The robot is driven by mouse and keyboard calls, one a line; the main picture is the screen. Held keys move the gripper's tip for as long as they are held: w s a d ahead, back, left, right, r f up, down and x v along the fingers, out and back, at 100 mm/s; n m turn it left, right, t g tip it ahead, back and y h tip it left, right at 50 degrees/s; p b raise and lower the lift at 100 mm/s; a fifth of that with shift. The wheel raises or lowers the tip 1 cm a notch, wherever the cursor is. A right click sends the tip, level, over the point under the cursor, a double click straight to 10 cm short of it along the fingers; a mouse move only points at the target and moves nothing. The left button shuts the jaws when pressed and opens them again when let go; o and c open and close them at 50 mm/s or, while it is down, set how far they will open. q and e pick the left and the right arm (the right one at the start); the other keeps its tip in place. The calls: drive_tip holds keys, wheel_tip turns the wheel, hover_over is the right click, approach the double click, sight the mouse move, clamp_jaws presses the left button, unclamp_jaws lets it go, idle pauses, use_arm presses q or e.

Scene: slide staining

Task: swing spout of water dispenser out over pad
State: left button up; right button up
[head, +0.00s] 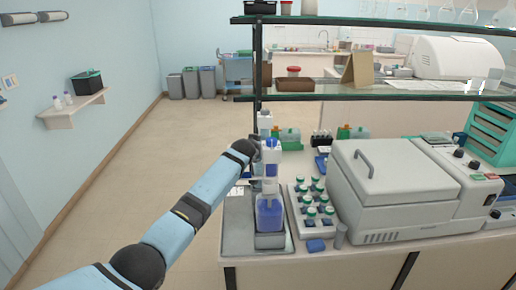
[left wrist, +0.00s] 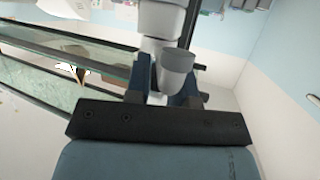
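A clear dispenser bottle (head: 270,215) with blue contents stands near the left front corner of the bench, in a small grey holder. A grey pad or tray (head: 235,228) lies under and beside it. My left arm reaches in from the left. My left gripper (head: 262,184) is at the upper part of the dispenser and partly hidden there. In the left wrist view, a pale grey cylindrical part (left wrist: 176,68) sits by the blue fingers. Whether they grip it is unclear. I cannot clearly make out the spout. My right gripper is out of view.
A rack of green-capped bottles (head: 312,200) stands just right of the dispenser. A large grey lidded machine (head: 395,190) is farther right. Glass shelves (head: 380,96) and their dark post (head: 257,70) are close above and behind. Open floor (head: 170,135) lies left of the bench.

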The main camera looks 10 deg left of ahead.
use_arm(q)
drive_tip(key=o, duration=0.3)
drive_tip(key=shift+r, duration=0.15)
wheel_tip(320, 180, up, 20)
drive_tip(key=b, duration=0.3)
